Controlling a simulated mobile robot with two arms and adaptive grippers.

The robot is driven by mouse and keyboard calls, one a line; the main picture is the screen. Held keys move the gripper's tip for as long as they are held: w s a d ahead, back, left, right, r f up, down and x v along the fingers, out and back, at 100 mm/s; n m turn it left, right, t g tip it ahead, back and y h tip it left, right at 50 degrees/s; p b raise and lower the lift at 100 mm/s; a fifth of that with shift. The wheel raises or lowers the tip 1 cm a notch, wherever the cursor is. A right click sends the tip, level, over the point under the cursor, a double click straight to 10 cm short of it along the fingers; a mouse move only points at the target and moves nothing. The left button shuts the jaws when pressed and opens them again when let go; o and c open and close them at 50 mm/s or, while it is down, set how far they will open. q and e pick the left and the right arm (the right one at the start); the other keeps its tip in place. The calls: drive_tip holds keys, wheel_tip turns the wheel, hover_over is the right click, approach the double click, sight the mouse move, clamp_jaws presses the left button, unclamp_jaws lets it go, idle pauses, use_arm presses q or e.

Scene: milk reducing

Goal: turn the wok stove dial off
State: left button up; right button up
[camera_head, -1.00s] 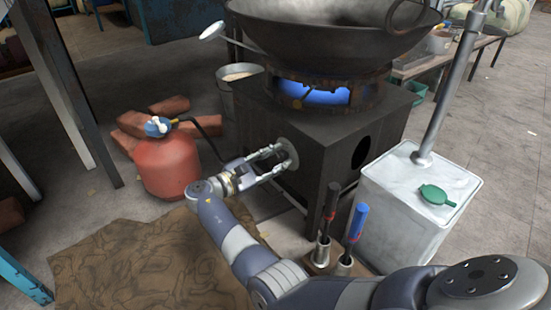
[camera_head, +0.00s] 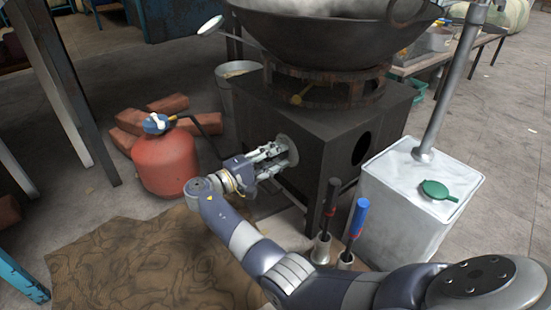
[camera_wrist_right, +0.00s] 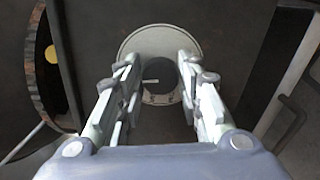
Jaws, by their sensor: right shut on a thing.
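The black wok stove (camera_head: 325,130) stands at the centre under a large wok (camera_head: 335,42). Its dial, on the side facing me, has a pale round plate (camera_head: 292,148), mostly hidden behind my fingers in the head view. In the right wrist view the dark round knob (camera_wrist_right: 159,75) sits in front of the pale plate (camera_wrist_right: 160,38), with a short white line lying level on it. My right gripper (camera_head: 280,152) is shut on the dial, one finger on each side of the knob (camera_wrist_right: 158,68). No flame shows in the burner opening. My left gripper is out of view.
A red gas bottle (camera_head: 165,160) with a hose stands left of the stove, near bricks (camera_head: 170,104). A brown mat (camera_head: 150,265) lies in front.

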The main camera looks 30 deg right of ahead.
drive_tip(key=shift+d+f+m, duration=0.1)
drive_tip(key=shift+m, duration=0.8)
drive_tip(key=o, duration=1.1)
drive_tip(key=shift+c, duration=0.2)
drive_tip(key=s+a, duration=0.1)
drive_tip(key=a, duration=1.1)
